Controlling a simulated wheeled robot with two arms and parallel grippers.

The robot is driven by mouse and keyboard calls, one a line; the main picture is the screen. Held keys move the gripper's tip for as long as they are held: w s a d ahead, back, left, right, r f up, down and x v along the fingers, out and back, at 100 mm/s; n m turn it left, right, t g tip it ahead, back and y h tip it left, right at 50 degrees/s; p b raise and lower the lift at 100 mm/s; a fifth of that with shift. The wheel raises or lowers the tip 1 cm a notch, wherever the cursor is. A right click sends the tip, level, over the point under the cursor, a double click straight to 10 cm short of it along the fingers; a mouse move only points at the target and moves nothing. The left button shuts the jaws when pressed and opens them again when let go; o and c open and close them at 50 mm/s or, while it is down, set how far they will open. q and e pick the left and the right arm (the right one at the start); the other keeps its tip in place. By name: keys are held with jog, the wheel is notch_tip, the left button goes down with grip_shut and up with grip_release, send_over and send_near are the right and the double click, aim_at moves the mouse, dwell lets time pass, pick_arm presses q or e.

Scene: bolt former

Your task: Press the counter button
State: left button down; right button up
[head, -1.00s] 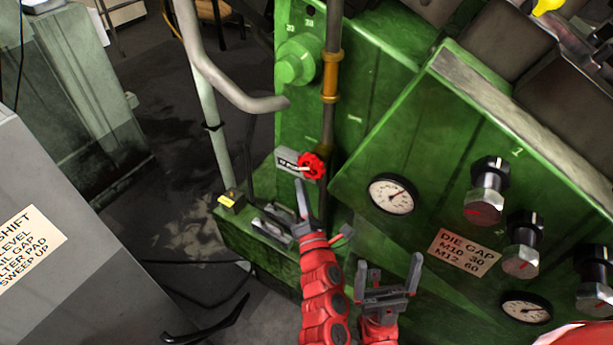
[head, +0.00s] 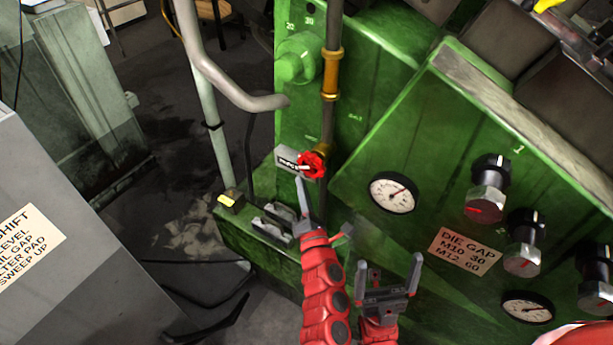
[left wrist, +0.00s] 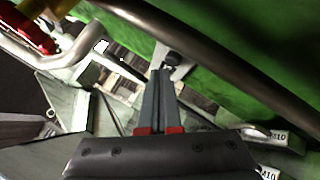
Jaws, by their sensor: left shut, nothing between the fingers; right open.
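The counter (head: 287,158) is a small grey box with a dark display on the green machine, just left of a red handwheel (head: 312,165). The display is too small to read. My left gripper (head: 299,180) is shut and empty, with its tips just below the counter in the head view. In the left wrist view its closed fingers (left wrist: 158,73) point at a dark round knob (left wrist: 172,59) on a grey plate, which looks like the counter button. I cannot tell whether the tips touch it. My right gripper (head: 388,265) is open and empty, lower right.
A vertical pipe (head: 329,110) with a brass fitting runs above the red handwheel. A bent grey rail (head: 235,92) stands to the left. Gauges (head: 392,193) and black knobs (head: 489,185) are on the green panel at right. A grey cabinet (head: 60,190) stands at left.

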pick_arm(q)
jog(key=shift+w+d, duration=0.15)
jog(key=shift+w, duration=0.1)
jog(key=shift+w+d+b, duration=0.25)
jog(key=shift+w+b, duration=0.05)
jog(key=shift+b, duration=0.25)
dwell(0.5)
jog(key=shift+s+a, duration=0.5)
jog(key=shift+s, duration=0.15)
jog(key=shift+s+a, duration=0.75)
jog(key=shift+s, duration=0.3)
jog(key=shift+s+a, duration=0.75)
jog(key=shift+s, duration=0.25)
